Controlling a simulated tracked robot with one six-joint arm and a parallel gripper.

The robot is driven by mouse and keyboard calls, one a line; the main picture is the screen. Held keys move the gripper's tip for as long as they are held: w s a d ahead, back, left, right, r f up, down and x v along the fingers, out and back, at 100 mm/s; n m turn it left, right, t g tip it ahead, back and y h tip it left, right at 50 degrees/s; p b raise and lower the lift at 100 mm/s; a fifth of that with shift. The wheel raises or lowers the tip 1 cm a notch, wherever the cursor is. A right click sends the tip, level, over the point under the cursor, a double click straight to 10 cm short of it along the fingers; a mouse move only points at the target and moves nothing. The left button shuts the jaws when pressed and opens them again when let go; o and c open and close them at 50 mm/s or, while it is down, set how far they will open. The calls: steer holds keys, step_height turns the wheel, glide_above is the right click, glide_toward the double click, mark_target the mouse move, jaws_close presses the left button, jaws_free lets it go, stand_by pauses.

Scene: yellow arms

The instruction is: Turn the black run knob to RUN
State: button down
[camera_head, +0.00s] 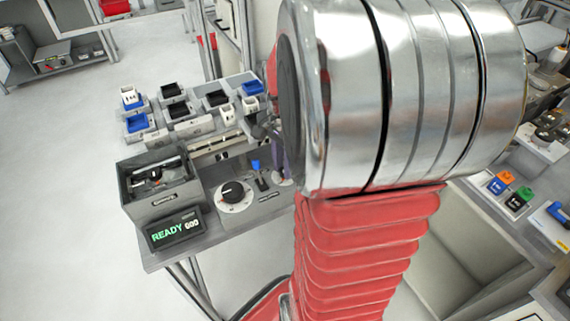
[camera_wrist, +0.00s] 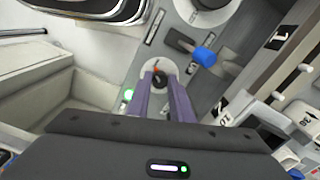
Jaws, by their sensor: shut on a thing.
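In the wrist view, the small black run knob (camera_wrist: 156,74) with a red-orange pointer mark sits on a pale round dial. My gripper (camera_wrist: 162,82) reaches down to it, its two purple fingers shut on the knob. Which label the pointer faces is too small to read. In the head view, my arm hides most of the gripper and knob; only part of a purple finger and a pale dial edge (camera_head: 284,182) show.
A blue-tipped lever (camera_wrist: 204,56) stands close beside the gripper. The head view shows a larger black knob on a white dial (camera_head: 232,194), a display (camera_head: 174,230) reading READY, a grey bin (camera_head: 160,208) and several small trays behind. A green lamp (camera_wrist: 128,94) glows near the knob.

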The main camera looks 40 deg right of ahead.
steer(key=shift+d+m, duration=0.15)
steer(key=shift+m, duration=0.65)
steer(key=shift+s, duration=0.1)
steer(key=c, duration=1.6)
jaws_free()
steer(key=shift+o, duration=0.2)
step_height(320, 180, up, 14)
steer(key=shift+f, duration=0.1)
